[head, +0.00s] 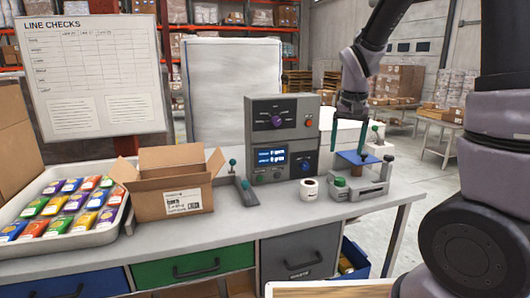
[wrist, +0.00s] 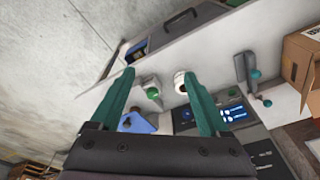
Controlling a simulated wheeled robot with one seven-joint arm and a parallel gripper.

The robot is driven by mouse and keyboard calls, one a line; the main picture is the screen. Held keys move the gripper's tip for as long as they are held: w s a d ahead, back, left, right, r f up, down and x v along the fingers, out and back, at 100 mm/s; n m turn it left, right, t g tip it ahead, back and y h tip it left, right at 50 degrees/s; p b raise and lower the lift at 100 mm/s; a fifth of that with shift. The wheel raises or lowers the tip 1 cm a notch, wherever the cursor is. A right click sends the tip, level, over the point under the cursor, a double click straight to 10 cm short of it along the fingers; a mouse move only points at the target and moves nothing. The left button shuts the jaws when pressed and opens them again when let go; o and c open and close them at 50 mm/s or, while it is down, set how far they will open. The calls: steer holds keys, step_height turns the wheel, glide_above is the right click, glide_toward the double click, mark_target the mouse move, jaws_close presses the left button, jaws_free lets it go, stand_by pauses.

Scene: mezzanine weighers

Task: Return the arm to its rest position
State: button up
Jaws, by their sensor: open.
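My gripper (head: 348,136) hangs from my arm at the right of the head view, above the right part of the workbench (head: 233,220). Its two green fingers point down and stand apart, with nothing between them that I can make out. In the wrist view my gripper (wrist: 160,95) shows both fingers spread wide over the bench. Below it in the head view is a grey fixture (head: 356,189) with a blue plate (head: 357,158) on top. A white roll (head: 309,189) stands just left of the fixture. I cannot tell how far the fingertips are above the plate.
A grey control box (head: 281,138) with a lit display stands left of my gripper. An open carton (head: 168,190) and a tray (head: 100,236) of colourful packets are further left. A whiteboard (head: 92,75) stands behind them. The bench front has a green drawer (head: 192,266).

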steer(key=s+d+r+t+y, duration=0.1)
steer(key=s+r+t, duration=0.4)
steer(key=s+r, duration=1)
steer(key=shift+s+d+r+m+y, duration=0.35)
steer(key=shift+s+y, duration=0.25)
steer(key=shift+s, duration=0.4)
steer(key=shift+f, duration=0.1)
